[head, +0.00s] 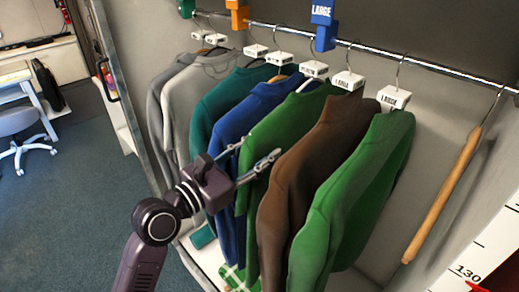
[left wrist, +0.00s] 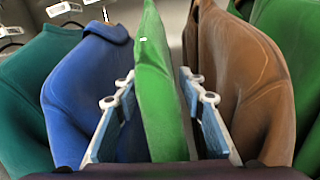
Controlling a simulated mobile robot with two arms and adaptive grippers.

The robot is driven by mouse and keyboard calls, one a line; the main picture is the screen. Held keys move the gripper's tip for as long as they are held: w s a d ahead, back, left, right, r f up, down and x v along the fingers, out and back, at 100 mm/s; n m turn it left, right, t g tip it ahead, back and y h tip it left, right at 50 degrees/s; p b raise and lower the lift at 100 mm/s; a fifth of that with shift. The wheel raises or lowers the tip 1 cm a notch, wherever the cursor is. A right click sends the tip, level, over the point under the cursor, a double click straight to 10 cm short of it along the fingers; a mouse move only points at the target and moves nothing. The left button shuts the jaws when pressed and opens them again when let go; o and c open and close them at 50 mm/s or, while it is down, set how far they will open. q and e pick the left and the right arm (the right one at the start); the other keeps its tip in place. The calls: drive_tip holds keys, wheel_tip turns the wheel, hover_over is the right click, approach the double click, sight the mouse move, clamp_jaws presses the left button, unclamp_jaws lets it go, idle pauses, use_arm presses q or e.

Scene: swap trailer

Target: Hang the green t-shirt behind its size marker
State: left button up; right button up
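A green shirt (head: 290,120) hangs on the rail between a blue shirt (head: 250,105) and a brown shirt (head: 310,165). A second green shirt (head: 350,190), tagged LARGE, hangs right of the brown one. My left gripper (head: 260,150) is open at the first green shirt. In the left wrist view its fingers stand on either side of that green shirt (left wrist: 160,95), with gaps visible. A blue size marker reading LARGE (head: 322,22), an orange marker (head: 238,15) and a green marker (head: 187,8) sit on the rail; the last two are cut off. My right gripper is not in view.
Teal (head: 222,100) and grey shirts (head: 180,110) hang farther left on the metal rail (head: 435,66). An empty wooden hanger (head: 445,195) hangs at the right. Neighbouring shirts hang close together. A ruler strip (head: 490,250) stands at the lower right.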

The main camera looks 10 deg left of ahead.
use_arm(q)
drive_tip(key=shift+o, duration=1.4)
drive_tip(key=shift+f, duration=0.1)
drive_tip(key=shift+s, duration=0.1)
drive_tip(key=v, duration=1.2)
